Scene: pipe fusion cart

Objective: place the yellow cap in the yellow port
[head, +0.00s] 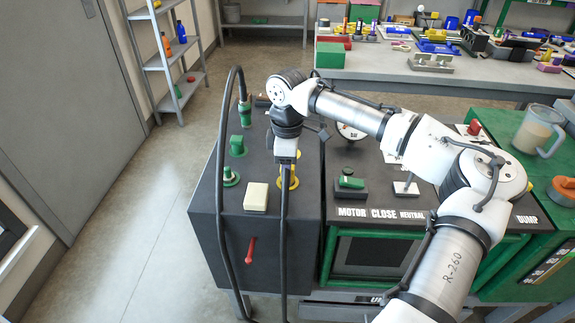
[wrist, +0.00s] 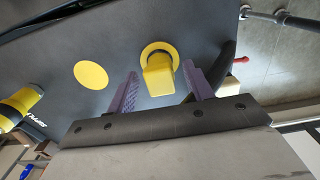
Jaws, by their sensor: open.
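The yellow cap (wrist: 159,80), a square-sided knob, stands at the round yellow port (wrist: 147,50) in the wrist view, with the port's ring showing around its base. How deep it sits cannot be told. My gripper (wrist: 160,70) is open, its purple fingers on either side of the cap with gaps showing. In the head view my gripper (head: 287,160) points down over the cart top, and yellow parts (head: 293,183) show only partly behind it.
A flat yellow disc (wrist: 91,74) and a yellow hose connector (wrist: 20,106) lie to the left in the wrist view. Green fittings (head: 231,176), a beige block (head: 256,197) and a red lever (head: 250,250) are on the cart (head: 205,215). Black hoses hang close to my gripper.

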